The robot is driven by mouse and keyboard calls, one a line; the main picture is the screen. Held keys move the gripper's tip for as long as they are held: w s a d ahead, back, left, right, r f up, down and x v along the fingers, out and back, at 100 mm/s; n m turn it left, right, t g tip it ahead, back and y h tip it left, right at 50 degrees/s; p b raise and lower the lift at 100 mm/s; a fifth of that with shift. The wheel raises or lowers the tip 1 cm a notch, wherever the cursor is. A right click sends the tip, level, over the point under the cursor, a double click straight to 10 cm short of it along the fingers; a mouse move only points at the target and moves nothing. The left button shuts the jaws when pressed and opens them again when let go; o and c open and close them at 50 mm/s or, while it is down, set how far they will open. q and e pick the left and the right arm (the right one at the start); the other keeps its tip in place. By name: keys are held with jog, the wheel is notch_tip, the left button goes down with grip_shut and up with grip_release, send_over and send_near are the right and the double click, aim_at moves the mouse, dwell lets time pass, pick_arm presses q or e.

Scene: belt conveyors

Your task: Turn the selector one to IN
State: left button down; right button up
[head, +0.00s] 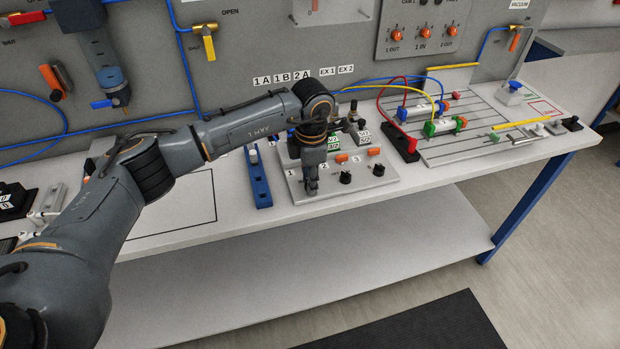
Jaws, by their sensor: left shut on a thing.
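A light grey control panel (365,187) lies on the bench, marked 1, 2 and 3. My left gripper (311,187) points down at the panel's left part, beside the mark 1. It is shut on selector one, which its fingers hide, so I cannot tell which way the selector points. Two black selector knobs stand to the right, one by mark 2 (345,177) and one by mark 3 (378,169). Orange parts sit behind them, one near mark 2 (341,158) and one near mark 3 (374,151). My right gripper is not in view.
A blue rail (258,180) lies left of the panel. Valves with hoses (357,125) stand behind it. A slotted plate (480,115) with cylinders is at the right. The grey back wall (240,60) carries more valves. The bench's front strip is clear.

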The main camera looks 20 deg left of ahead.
pick_arm(q)
jog(key=c, duration=1.1)
grip_release()
jog(key=shift+r, duration=0.25)
jog(key=r, duration=1.1)
jog(key=shift+s+d+r, duration=0.2)
jog(key=shift+s+r, duration=0.05)
jog(key=shift+s, duration=0.1)
